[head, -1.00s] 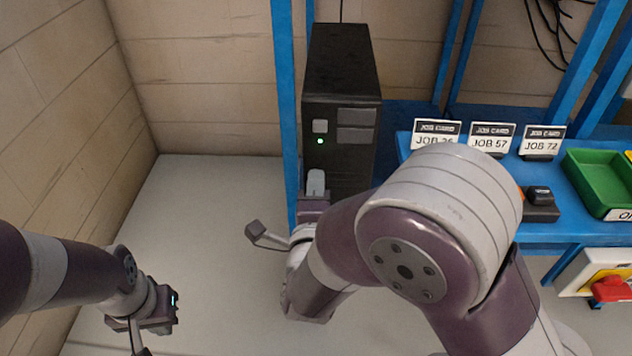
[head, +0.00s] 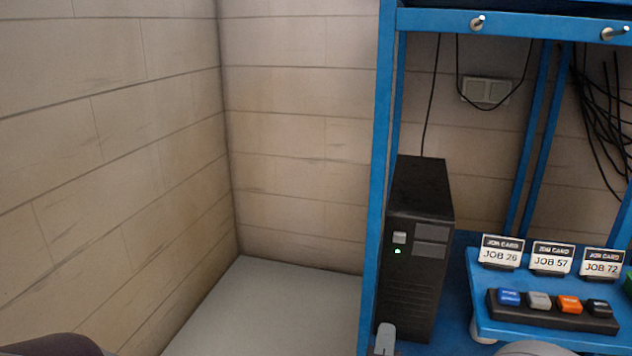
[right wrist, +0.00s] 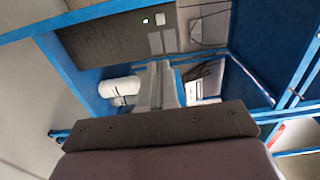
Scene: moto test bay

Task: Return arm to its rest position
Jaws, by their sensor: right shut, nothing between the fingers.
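My right gripper (head: 385,338) shows only as light grey fingertips at the bottom edge of the head view, in front of the lower part of the black computer tower (head: 420,215). In the right wrist view the fingers of the right gripper (right wrist: 157,85) are together with nothing between them. The tower also shows there, at the top (right wrist: 110,38). A rounded grey part of my right arm shows at the bottom of the head view. Only a dark purple piece of my left arm shows at the bottom left; my left gripper is out of view.
The tower stands beside a blue post (head: 382,150). Right of it, a blue shelf (head: 490,322) bears job cards (head: 551,257) and a black strip (head: 545,313) with coloured blocks. Black cables (head: 608,125) hang behind. Pale floor (head: 285,310) left of the post is clear up to the wall.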

